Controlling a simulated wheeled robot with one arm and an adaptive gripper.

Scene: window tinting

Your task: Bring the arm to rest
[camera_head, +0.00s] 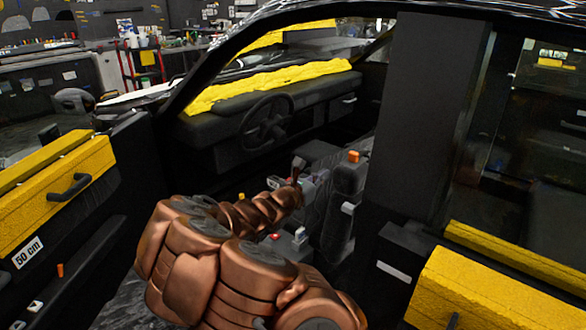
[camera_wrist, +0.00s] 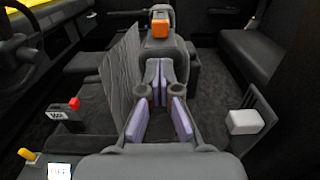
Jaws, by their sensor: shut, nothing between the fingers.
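My copper-coloured arm (camera_head: 235,255) reaches from the bottom of the head view through the open car doorway toward the front seats. My gripper (camera_head: 298,165) is at its far end, small and partly hidden by the arm links. In the wrist view my gripper (camera_wrist: 158,72) points forward with its lilac-padded fingers together and empty. A dark seat with an orange block (camera_wrist: 160,23) on top lies ahead of it; the block also shows in the head view (camera_head: 354,156). I cannot tell whether the fingers touch the seat.
The steering wheel (camera_head: 266,122) and yellow-covered dashboard (camera_head: 270,84) are ahead. The dark door pillar (camera_head: 418,110) stands right of my arm. The open door with its yellow top (camera_head: 58,182) is at left. A white block (camera_wrist: 245,122) sits right of my gripper.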

